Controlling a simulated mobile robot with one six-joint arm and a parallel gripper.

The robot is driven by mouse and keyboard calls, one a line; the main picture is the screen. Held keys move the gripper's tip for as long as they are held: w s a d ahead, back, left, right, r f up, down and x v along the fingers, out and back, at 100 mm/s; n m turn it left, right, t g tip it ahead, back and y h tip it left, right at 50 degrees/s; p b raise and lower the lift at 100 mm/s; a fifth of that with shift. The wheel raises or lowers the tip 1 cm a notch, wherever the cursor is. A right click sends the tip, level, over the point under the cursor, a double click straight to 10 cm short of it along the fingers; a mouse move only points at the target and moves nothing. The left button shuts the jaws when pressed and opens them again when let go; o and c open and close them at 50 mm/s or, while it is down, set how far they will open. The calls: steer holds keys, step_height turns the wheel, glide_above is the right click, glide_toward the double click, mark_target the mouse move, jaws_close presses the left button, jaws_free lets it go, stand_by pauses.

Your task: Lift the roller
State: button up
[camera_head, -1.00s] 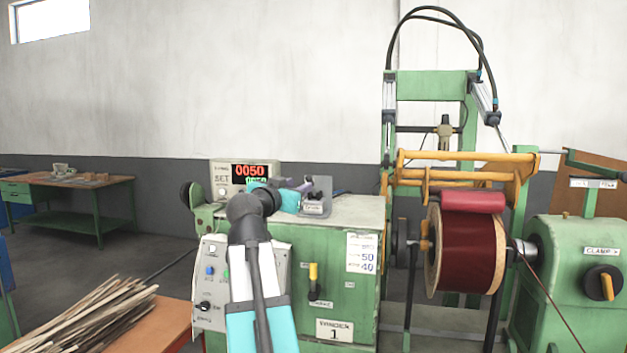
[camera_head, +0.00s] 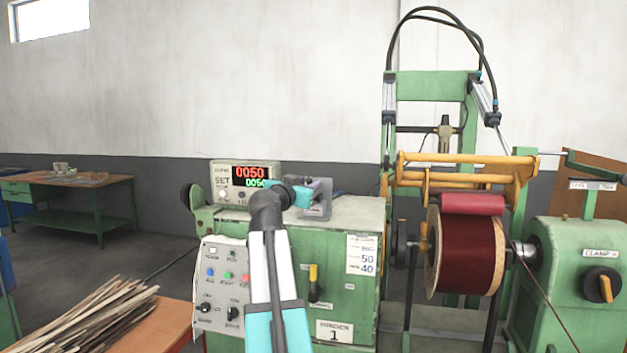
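A dark red roller (camera_head: 472,204) rests on top of the coil (camera_head: 468,250), a drum wound with dark red wire between wooden flanges. The roller hangs under a yellow-orange frame (camera_head: 460,178) on the green machine at the right. The control panel (camera_head: 222,285) on the front of the green cabinet has several coloured buttons and two black knobs. My arm reaches up in front of the cabinet, beside this panel. My gripper lies beyond the arm's wrist, near the counter display, and its fingers cannot be made out.
The counter display (camera_head: 250,180) reads 0050 in red and green. A green cabinet (camera_head: 335,245) carries a yellow-handled lever (camera_head: 313,280). A green clamp unit (camera_head: 580,280) stands at the right. Wooden strips (camera_head: 90,315) lie on a table at the lower left. A workbench (camera_head: 70,190) is far left.

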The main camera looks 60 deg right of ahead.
steer(key=w+d+p, duration=0.1)
steer(key=d, duration=0.5)
stand_by(0.3)
